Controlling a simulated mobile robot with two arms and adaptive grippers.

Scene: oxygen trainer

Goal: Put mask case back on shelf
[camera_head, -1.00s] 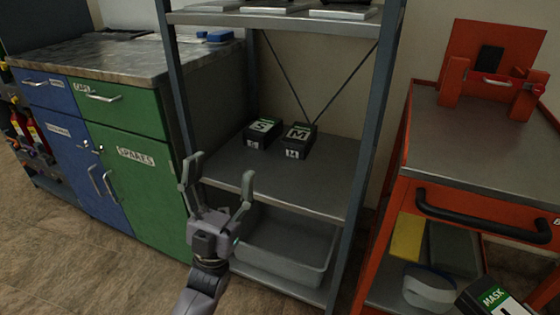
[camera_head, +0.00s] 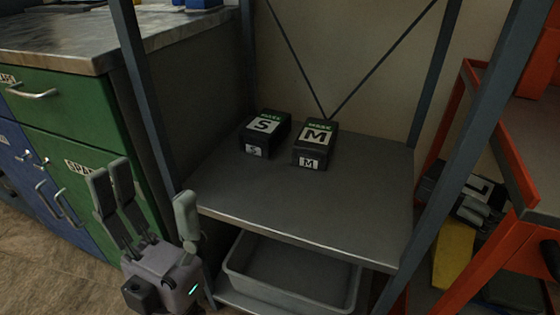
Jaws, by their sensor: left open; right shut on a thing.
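Two dark mask cases with green and white labels stand on the middle shelf (camera_head: 360,215): the S case (camera_head: 264,130) and, to its right, the M case (camera_head: 315,146). My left gripper (camera_head: 152,205) is open and empty, in front of the shelf's front left post and the green cabinet.
The shelf board right of the M case is clear. A grey bin (camera_head: 290,275) sits below. A red cart (camera_head: 500,130) is close on the right, a green cabinet (camera_head: 60,120) on the left.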

